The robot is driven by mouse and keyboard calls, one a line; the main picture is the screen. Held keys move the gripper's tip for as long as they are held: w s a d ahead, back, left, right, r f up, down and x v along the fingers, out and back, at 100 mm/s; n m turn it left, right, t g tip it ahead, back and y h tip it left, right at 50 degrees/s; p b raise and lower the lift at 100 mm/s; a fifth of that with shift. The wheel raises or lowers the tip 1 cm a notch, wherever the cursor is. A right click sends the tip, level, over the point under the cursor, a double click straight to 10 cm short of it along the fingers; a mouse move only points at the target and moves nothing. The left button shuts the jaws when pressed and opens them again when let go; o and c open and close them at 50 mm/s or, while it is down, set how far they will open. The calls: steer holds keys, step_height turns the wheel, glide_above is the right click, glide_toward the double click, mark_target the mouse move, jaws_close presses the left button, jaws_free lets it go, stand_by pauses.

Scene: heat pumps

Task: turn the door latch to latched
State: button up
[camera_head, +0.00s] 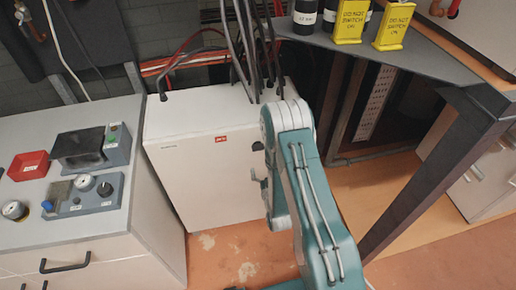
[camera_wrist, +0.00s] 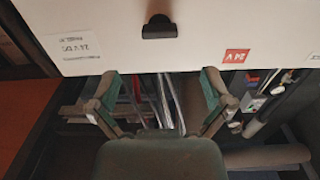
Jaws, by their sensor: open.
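In the wrist view a pale panel (camera_wrist: 200,45) fills the top of the picture, with a short dark latch-like handle (camera_wrist: 158,29). The handle's wider bar lies crosswise in the picture. My gripper (camera_wrist: 162,78) is open and empty, its two fingers spread near the panel's lower picture edge, apart from the handle. In the head view a white cabinet (camera_head: 205,175) stands on the floor, with small dark fittings (camera_head: 258,147) near its right edge. Whether the latch is latched I cannot tell.
A grey bench with gauges (camera_head: 100,189) stands at left. A dark table (camera_head: 440,75) with yellow signs (camera_head: 352,20) is at right, its leg (camera_head: 425,175) near my arm. Floor (camera_head: 225,250) is clear before the cabinet.

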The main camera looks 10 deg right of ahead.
mark_target(258, 147)
steer(key=w, duration=0.9)
steer(key=shift+w, duration=0.25)
steer(key=c, duration=1.1)
